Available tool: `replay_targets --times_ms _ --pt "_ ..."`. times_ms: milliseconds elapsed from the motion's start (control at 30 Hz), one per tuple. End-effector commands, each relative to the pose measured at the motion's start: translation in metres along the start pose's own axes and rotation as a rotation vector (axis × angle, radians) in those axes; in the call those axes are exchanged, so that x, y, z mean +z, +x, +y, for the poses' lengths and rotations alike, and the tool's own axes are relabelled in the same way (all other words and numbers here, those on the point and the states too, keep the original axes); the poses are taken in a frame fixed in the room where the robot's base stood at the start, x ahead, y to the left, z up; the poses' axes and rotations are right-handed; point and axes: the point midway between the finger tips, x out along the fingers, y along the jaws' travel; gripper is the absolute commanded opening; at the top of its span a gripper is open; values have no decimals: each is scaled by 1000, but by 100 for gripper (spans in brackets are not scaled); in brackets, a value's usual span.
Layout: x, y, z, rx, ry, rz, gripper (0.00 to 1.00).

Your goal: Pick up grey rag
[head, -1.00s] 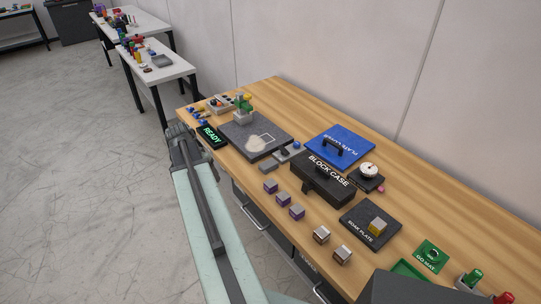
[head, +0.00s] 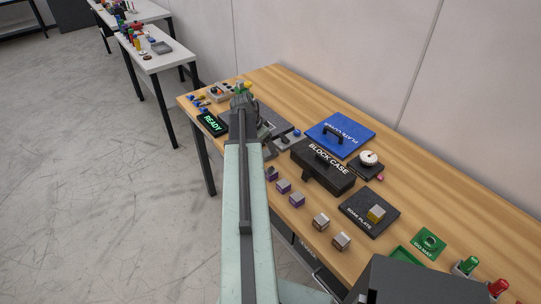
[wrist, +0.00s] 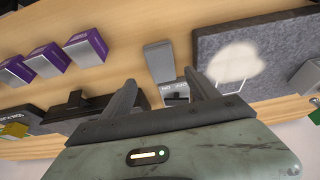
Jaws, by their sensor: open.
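A small flat grey piece, likely the grey rag (wrist: 158,58), lies on the wooden bench in the wrist view. I cannot make out cloth texture. It lies beyond my gripper's fingertips, roughly in line with the gap between them. My gripper (wrist: 165,86) is open and empty, with one finger on each side of the gap. In the head view my gripper (head: 243,100) is over the far left part of the bench, near the dark granite plate (head: 268,117). My arm hides much of this area, and only an edge of the grey piece may show beside it.
The granite plate with a white patch also shows in the wrist view (wrist: 290,52). Several purple-sided blocks (head: 283,187) stand along the front edge. The black block case (head: 322,167) and a blue plate (head: 340,135) lie to the right.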

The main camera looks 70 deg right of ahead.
Motion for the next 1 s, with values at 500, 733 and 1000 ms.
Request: replay_targets --times_ms 500,733,1000 --pt "3 44 -2 0 0 0 61" --pt "3 44 -2 0 0 0 4" --pt "2 40 -2 1 1 0 4"
